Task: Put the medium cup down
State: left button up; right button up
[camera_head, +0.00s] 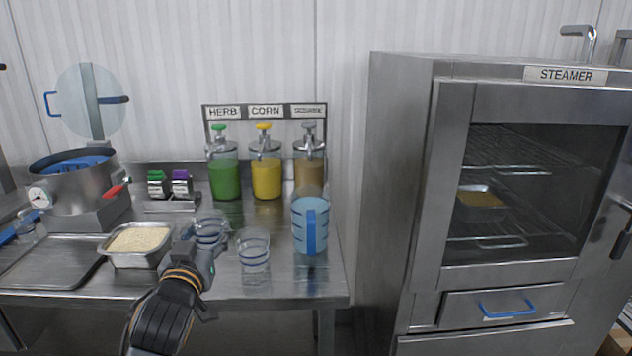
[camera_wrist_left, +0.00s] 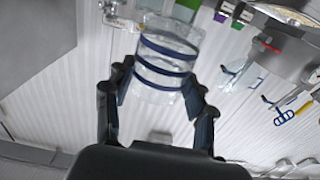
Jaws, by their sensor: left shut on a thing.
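The medium cup (camera_head: 211,226) is clear with dark blue bands. My left gripper (camera_head: 200,246) is shut on it, above the front part of the steel counter, between the rice pan and another clear cup. In the left wrist view the cup (camera_wrist_left: 166,62) sits between the two fingers of the gripper (camera_wrist_left: 158,88), which touch its sides. The gripper hides part of the cup in the head view, and I cannot tell whether its base touches the counter. My right gripper is not in view.
A second clear banded cup (camera_head: 253,252) and a blue measuring jug (camera_head: 311,226) stand to the right on the counter (camera_head: 290,285). A rice pan (camera_head: 137,258) and a flat tray (camera_head: 48,270) are left. Sauce dispensers (camera_head: 266,176) stand behind. The steamer (camera_head: 400,200) is right.

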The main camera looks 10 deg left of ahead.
pick_arm(q)
jog(key=s+d+f+m+h, duration=0.3)
jog(key=s+d+f+h, duration=0.1)
jog(key=s+d+f, duration=0.95)
jog(key=s+f, duration=0.2)
jog(key=s, duration=0.5)
jog(key=shift+a+f+p, duration=0.25)
jog(key=shift+a+p, duration=0.05)
